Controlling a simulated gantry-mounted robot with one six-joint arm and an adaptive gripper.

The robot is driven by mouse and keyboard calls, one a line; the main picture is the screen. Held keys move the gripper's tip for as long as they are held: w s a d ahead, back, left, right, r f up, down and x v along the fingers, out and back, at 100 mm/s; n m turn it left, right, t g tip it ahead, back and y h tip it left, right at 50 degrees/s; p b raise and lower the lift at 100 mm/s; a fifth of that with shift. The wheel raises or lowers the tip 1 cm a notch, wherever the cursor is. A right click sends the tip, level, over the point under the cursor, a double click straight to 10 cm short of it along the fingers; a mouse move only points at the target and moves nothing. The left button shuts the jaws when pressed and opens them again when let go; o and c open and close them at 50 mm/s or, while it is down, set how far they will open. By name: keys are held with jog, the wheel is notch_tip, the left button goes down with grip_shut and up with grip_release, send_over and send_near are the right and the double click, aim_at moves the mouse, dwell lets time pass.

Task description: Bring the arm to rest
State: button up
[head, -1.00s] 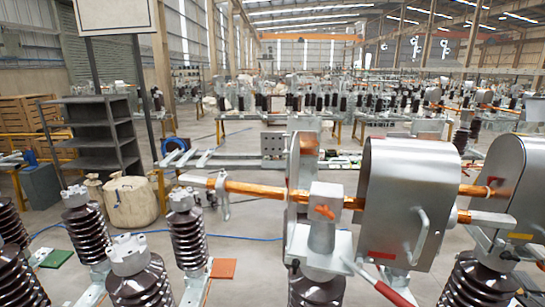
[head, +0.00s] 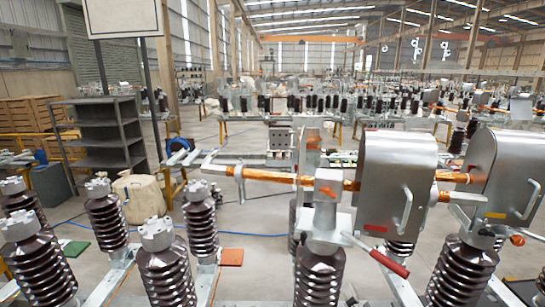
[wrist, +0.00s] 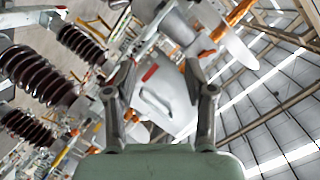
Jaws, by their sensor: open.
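My gripper (wrist: 160,72) shows in the wrist view, its two fingers apart with nothing held between them. Beyond the fingers is a grey metal cover (wrist: 170,92) with a handle and a red label, tilted in the picture. I cannot tell how far it is from the fingertips. The head view does not show my arm or gripper. It shows an isolator frame with a silver cover (head: 398,180), a copper bar (head: 270,176) and a red-ended lever (head: 389,262).
Brown ribbed insulators (head: 165,275) stand at the front left, and another (head: 465,272) at the right. A second silver cover (head: 503,175) is at the right. A grey shelf (head: 100,135) stands at the left. Bare floor (head: 250,220) lies left of the middle.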

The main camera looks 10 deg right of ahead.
jog(key=s+a+f+n+y, duration=0.1)
jog(key=s+a+f+n, duration=0.1)
jog(key=a, duration=0.6)
jog(key=s+a+f+n+g+y, duration=0.1)
jog(key=s+a+f+n, duration=0.1)
jog(key=a+n, duration=0.4)
jog(key=s+a+f+n+g+y, duration=0.1)
jog(key=s+a+n, duration=0.3)
jog(key=a, duration=0.7)
jog(key=shift+s+a+f+p, duration=0.2)
jog(key=shift+s+f+p, duration=0.15)
jog(key=shift+f, duration=0.35)
dwell(0.9)
